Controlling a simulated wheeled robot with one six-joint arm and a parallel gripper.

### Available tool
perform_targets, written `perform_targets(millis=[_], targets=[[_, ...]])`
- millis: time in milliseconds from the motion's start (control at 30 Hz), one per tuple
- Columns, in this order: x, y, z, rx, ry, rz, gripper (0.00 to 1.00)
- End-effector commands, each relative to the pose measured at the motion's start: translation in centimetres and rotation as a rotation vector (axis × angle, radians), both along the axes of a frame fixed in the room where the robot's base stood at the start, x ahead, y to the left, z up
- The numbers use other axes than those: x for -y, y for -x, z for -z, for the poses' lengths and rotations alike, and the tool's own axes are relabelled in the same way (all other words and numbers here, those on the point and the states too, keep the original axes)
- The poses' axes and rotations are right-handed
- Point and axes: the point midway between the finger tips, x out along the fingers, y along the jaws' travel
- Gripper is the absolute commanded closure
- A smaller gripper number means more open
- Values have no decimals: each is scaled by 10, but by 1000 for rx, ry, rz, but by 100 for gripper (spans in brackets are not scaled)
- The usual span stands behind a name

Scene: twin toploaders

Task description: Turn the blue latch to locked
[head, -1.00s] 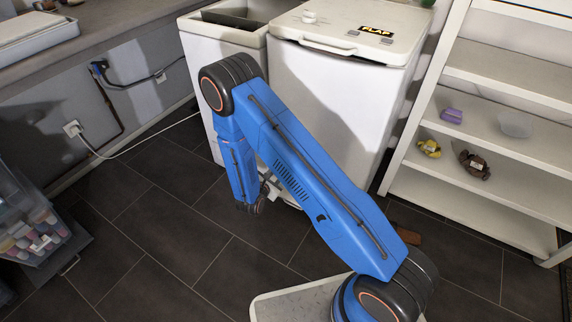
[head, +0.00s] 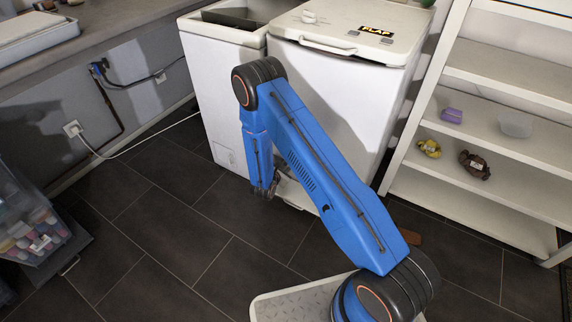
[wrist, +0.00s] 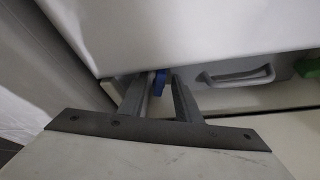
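The blue latch (wrist: 159,82) shows in the wrist view as a small blue piece low on the white machine front. My gripper (wrist: 161,76) is open there, with one finger on each side of the latch. A gap shows between the latch and the right finger. Whether the left finger touches it I cannot tell. The latch's lower part and its angle are hard to make out. In the head view my gripper (head: 266,191) is down at the foot of the right toploader (head: 330,100), and the latch is hidden.
A drawer handle (wrist: 237,76) and a green piece (wrist: 309,67) sit to the right of the latch. The left toploader (head: 215,90) stands beside the right one. White shelves (head: 490,150) stand at right.

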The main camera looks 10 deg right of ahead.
Motion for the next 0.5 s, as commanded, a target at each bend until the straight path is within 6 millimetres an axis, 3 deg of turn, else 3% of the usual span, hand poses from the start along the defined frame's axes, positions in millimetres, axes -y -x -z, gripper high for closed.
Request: perform_targets(millis=[100, 233, 500], targets=[[0, 0, 0, 0, 0, 0, 72], [0, 0, 0, 0, 0, 0, 100], [0, 1, 0, 10, -10, 0, 100]])
